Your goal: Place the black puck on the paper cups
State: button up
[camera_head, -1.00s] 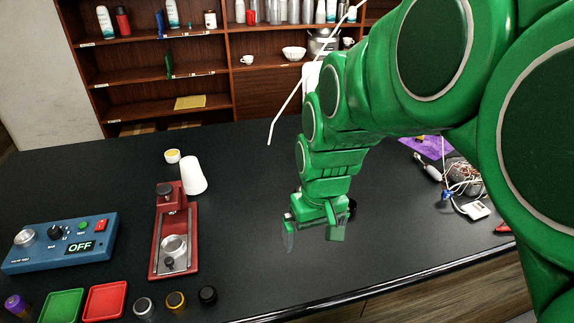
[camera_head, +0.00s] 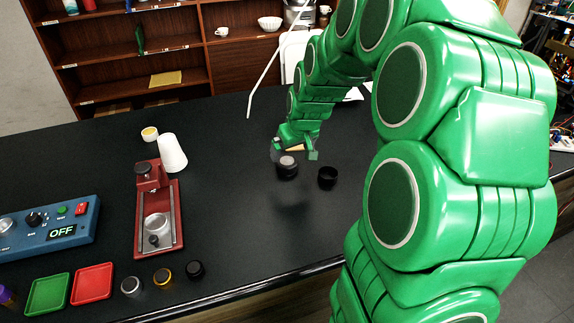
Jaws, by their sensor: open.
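The paper cups (camera_head: 171,153) are a white upside-down stack behind the red press on the left of the dark table. My gripper (camera_head: 296,154) is open at the centre, over the table and well to the right of the cups. A round black piece with a grey top (camera_head: 287,167) is just under or between the fingers; I cannot tell whether it touches them. A black round piece with a hollow-looking top (camera_head: 327,178) stands to its right. A small black knob-like piece (camera_head: 195,269) is near the front edge. Which of these is the black puck is not clear.
The red press (camera_head: 158,215) stands left of centre, with a blue control box (camera_head: 48,228) reading OFF farther left. Green (camera_head: 47,293) and red (camera_head: 92,284) trays lie in front. A small yellow-topped white cup (camera_head: 150,134) is behind. The table's middle is clear.

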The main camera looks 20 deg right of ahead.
aim_at(288, 161)
jog(key=shift+x, duration=3.9)
jog(key=shift+c, duration=0.2)
jog(key=c, duration=1.4)
jog(key=shift+r, duration=0.5)
notch_tip(288, 161, up, 3)
jog(key=shift+f, duration=0.25)
jog(key=s+a+r, duration=0.1)
jog(key=s+r, duration=0.8)
jog(key=s, duration=0.4)
jog(key=shift+s+a+r, duration=0.3)
jog(key=shift+s+a, duration=0.1)
